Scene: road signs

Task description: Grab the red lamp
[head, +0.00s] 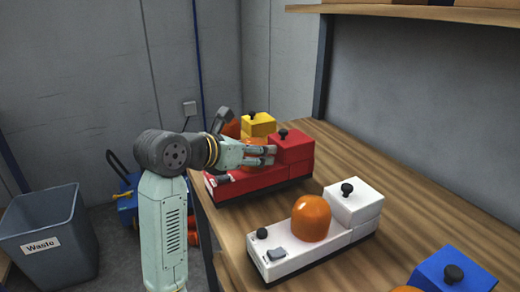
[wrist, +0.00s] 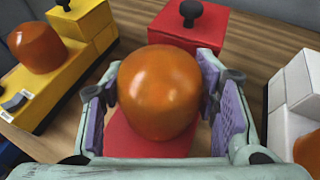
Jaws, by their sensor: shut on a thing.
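The red lamp (head: 291,148) stands on the wooden table, with a red body and a black knob on its raised block. Its orange dome (wrist: 160,92) shows in the wrist view, between the purple pads of my gripper (wrist: 158,105). In the head view my gripper (head: 270,156) reaches over the red lamp from the left and hides most of the dome. My gripper is shut on the dome. The red block (wrist: 188,24) with its knob is just beyond the fingers in the wrist view.
A white lamp (head: 268,240) with an orange dome stands in front of the red one. A yellow lamp (head: 258,124) is behind it. A blue lamp (head: 452,272) is at the lower right. A shelf (head: 420,11) hangs above. A waste bin (head: 52,238) stands on the floor at left.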

